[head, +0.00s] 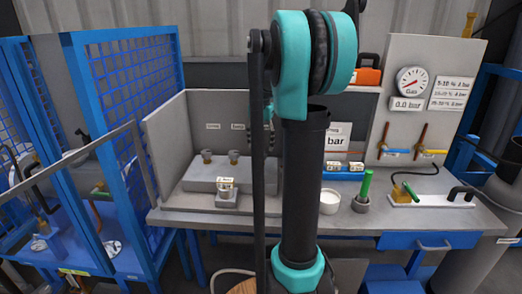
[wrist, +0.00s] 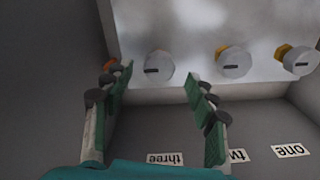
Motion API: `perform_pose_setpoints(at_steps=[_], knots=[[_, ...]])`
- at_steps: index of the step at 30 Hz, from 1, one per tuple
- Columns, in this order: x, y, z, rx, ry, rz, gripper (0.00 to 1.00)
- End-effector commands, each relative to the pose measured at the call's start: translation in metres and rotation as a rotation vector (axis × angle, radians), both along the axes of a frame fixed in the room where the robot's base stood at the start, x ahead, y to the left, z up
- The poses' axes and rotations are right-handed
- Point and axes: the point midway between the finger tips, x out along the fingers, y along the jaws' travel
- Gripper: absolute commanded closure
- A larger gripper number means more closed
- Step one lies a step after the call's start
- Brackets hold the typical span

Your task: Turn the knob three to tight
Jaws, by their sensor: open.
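In the wrist view, a round grey knob (wrist: 158,66) with a dark slot mark sits on a pale panel, in line with the label reading "three" (wrist: 165,158), which appears upside down. My gripper (wrist: 160,82) is open, with its green-padded fingers left and right of that knob in the picture. No contact with the knob shows. A second knob (wrist: 233,62) and a third knob (wrist: 298,60) lie to the right, each with orange-brown behind it. In the head view, two knobs (head: 206,156) (head: 233,157) show on a grey block; my arm hides the area beside them and most of my gripper.
Labels for "two" (wrist: 238,155), partly covered by a finger, and "one" (wrist: 290,150) lie to the right. In the head view, a white cup (head: 330,201) and a green-handled item in a pot (head: 363,194) stand right of my arm. A blue mesh cage (head: 125,100) stands left.

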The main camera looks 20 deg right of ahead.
Motion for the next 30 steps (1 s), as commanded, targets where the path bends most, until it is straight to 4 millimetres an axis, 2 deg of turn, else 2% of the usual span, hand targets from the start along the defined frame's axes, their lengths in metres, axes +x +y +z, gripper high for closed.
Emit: perform_pose_setpoints(at_steps=[6, 13, 18, 30], knots=[[0.000, 0.000, 0.046, 0.000, 0.000, 0.000, 0.43], [0.001, 0.000, 0.079, 0.000, 0.000, 0.000, 0.43], [0.000, 0.000, 0.087, 0.000, 0.000, 0.000, 0.43], [0.000, 0.000, 0.087, 0.000, 0.000, 0.000, 0.43]])
